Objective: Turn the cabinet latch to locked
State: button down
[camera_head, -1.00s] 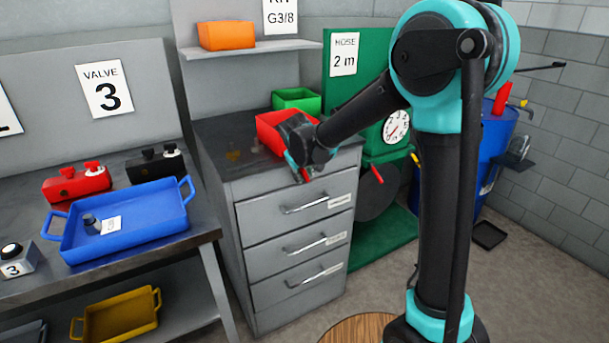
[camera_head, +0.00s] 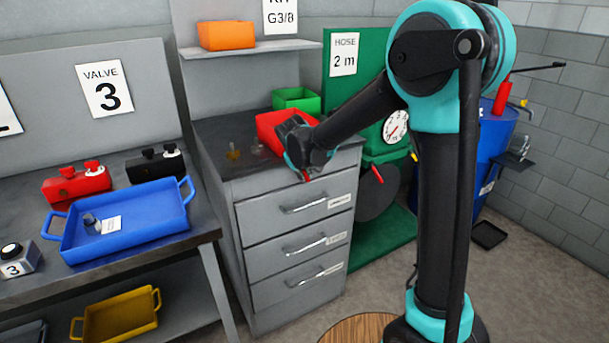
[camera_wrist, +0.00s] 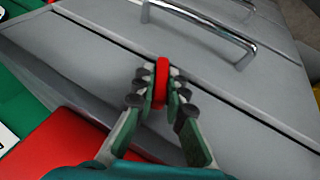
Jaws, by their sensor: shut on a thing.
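The grey drawer cabinet (camera_head: 240,205) stands in the middle of the head view, its drawers closed. The red latch (camera_wrist: 162,82) is on the cabinet's front near the top drawer seam in the wrist view. It lies lengthwise between my fingers and crosses the seam there. My gripper (camera_wrist: 160,92) is shut on the latch, one finger on each side of it. In the head view my gripper (camera_head: 305,172) is at the top front edge of the cabinet, and only a small red tip of the latch shows below it.
A red bin (camera_head: 270,130) and a green bin (camera_head: 297,99) stand on the cabinet top close to my gripper. Chrome drawer handles (camera_head: 304,204) stick out below. A workbench with a blue tray (camera_head: 125,228) is at the left. A green panel (camera_head: 375,60) stands at the right.

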jog(key=t+h, duration=0.1)
jog(key=n+t+h, duration=0.1)
jog(key=h, duration=0.1)
jog(key=t+h, duration=0.1)
jog(key=shift+s+a+f+t+h, duration=0.1)
jog(key=shift+a+f+t+h, duration=0.05)
jog(key=shift+a+t+h, duration=0.15)
jog(key=shift+f+n+t+h, duration=0.1)
jog(key=shift+n+t+h, duration=0.6)
jog(key=shift+t+h, duration=0.45)
jog(key=shift+d+n+t+h, duration=0.1)
jog(key=shift+n+t+h, duration=0.4)
jog(key=shift+t+h, duration=0.6)
jog(key=shift+t, duration=0.35)
jog(key=c, duration=1.6)
grip_release()
jog(key=shift+o, duration=0.2)
jog(key=shift+y, duration=0.25)
